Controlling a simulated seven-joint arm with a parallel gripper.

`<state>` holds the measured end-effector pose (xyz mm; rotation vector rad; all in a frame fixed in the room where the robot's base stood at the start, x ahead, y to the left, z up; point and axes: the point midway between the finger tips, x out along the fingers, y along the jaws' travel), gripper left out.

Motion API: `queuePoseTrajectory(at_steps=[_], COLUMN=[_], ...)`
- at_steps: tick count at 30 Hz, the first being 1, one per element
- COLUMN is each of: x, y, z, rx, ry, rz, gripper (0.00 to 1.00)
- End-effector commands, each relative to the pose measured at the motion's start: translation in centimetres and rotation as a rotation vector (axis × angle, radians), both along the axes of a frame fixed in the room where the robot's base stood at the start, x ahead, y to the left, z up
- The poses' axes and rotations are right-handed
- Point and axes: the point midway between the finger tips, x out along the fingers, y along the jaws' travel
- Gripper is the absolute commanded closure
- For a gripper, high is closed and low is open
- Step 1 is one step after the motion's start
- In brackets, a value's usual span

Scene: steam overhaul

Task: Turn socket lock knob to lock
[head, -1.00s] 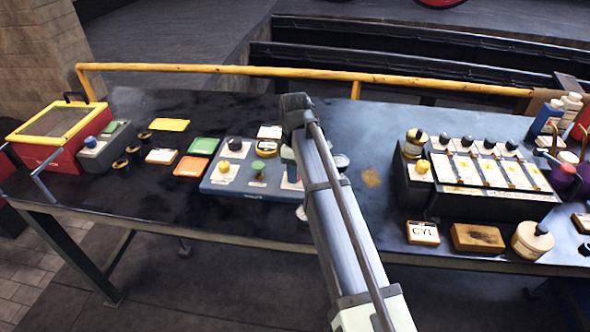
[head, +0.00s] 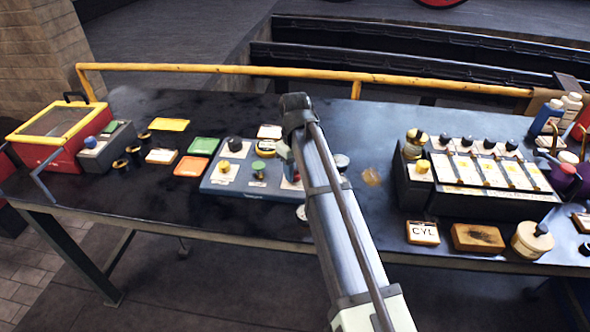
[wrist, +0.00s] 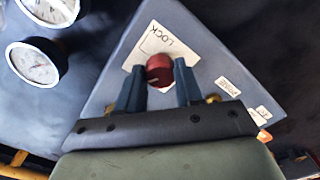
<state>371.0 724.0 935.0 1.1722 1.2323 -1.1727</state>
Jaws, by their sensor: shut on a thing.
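The socket lock knob (wrist: 159,70) is red and round, and sits on a white plate marked LOCK (wrist: 166,44) in the wrist view. My gripper (wrist: 159,82) has its two blue fingers on either side of the knob and is shut on it. The knob stands on a blue-grey panel (wrist: 206,56). In the head view the panel (head: 225,188) lies on the dark bench, and my arm hides part of its right end. A little of the red knob (head: 296,176) shows beside my arm there.
Two round gauges (wrist: 34,66) lie beside the panel. The panel also carries a black knob (head: 235,144), a yellow knob (head: 224,168) and a green knob (head: 265,165). A black valve box (head: 480,195) stands to the right. A yellow rail (head: 300,74) runs behind the bench.

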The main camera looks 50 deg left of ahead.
Motion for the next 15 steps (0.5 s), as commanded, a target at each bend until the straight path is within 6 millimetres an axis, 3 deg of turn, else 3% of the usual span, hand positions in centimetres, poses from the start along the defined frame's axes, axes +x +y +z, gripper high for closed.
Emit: queuePoseTrajectory(at_steps=[15], x=[-0.03], y=[0.03], z=[0.03], rx=[0.000], ry=[0.000], rz=[-0.489], gripper=[0.95])
